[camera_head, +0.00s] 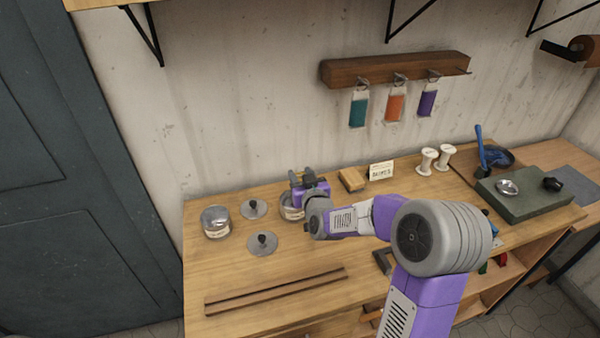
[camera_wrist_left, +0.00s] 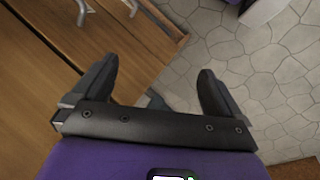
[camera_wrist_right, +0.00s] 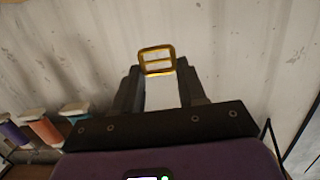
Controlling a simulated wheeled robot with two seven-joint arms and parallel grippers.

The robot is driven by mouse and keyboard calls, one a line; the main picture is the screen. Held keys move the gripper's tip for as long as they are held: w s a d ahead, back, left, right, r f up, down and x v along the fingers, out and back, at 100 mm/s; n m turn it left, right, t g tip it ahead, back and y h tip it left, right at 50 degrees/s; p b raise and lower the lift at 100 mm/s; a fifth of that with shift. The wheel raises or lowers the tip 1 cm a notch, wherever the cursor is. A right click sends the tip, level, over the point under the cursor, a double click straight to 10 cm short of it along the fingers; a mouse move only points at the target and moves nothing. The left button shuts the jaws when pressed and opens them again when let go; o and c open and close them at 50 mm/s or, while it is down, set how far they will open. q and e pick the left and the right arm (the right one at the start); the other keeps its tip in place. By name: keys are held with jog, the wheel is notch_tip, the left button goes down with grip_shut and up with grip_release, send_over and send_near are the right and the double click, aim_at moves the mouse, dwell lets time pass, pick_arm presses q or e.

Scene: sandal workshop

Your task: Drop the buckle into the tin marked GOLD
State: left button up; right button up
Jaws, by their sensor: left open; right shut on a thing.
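My right gripper (camera_head: 304,177) is shut on a gold-coloured rectangular buckle (camera_wrist_right: 157,60); the buckle stands out between its fingertips in the right wrist view. In the head view the buckle cannot be made out. That gripper is at the back of the bench, over or beside an open-looking tin (camera_head: 290,208) that it partly hides. Another round tin (camera_head: 215,223) stands further left. Both have pale labels, too small to read, so I cannot tell which is marked GOLD. My left gripper (camera_wrist_left: 157,78) is open and empty, with the floor and a wooden cabinet beyond it.
Two round knobbed lids (camera_head: 262,244) (camera_head: 254,209) lie between and in front of the tins. Wooden strips (camera_head: 275,290) lie at the bench front. A wood block (camera_head: 351,180), a small card (camera_head: 381,171) and white spools (camera_head: 428,160) stand to the right.

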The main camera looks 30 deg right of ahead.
notch_tip(320, 180, down, 3)
jog(key=shift+f+b, duration=0.1)
jog(key=shift+b, duration=0.55)
jog(key=o, duration=1.1)
jog(key=v, duration=0.7)
jog(key=shift+s, duration=0.25)
